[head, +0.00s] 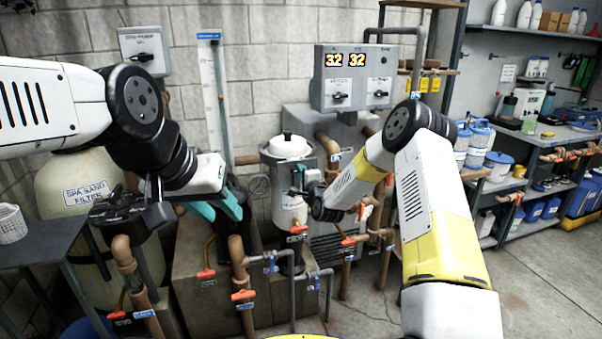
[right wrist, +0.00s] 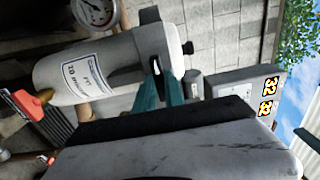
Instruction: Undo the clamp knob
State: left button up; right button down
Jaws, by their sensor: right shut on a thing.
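The filter canister (head: 290,205) stands upright at the centre of the head view, grey with a white lid (head: 288,146). It shows sideways in the right wrist view (right wrist: 95,75), with a label on its body. The black clamp knob (right wrist: 157,65) is at the side of its upper collar, mostly hidden by my teal fingertips. My right gripper (right wrist: 160,85) is shut on the knob. In the head view this right gripper (head: 303,182) is beside the canister, its fingers hard to see. My left gripper (head: 222,210) has its teal fingers apart and empty, left of the canister.
Pipes with orange-handled valves (head: 243,295) stand in front and below. A control box (head: 354,78) reading 32 32 is on the wall behind. A dark table (head: 38,245) is at left; floor at right is clear.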

jog(key=n, duration=1.1)
jog(key=shift+m, duration=0.5)
jog(key=c, duration=1.3)
grip_release()
jog(key=shift+v, duration=3.5)
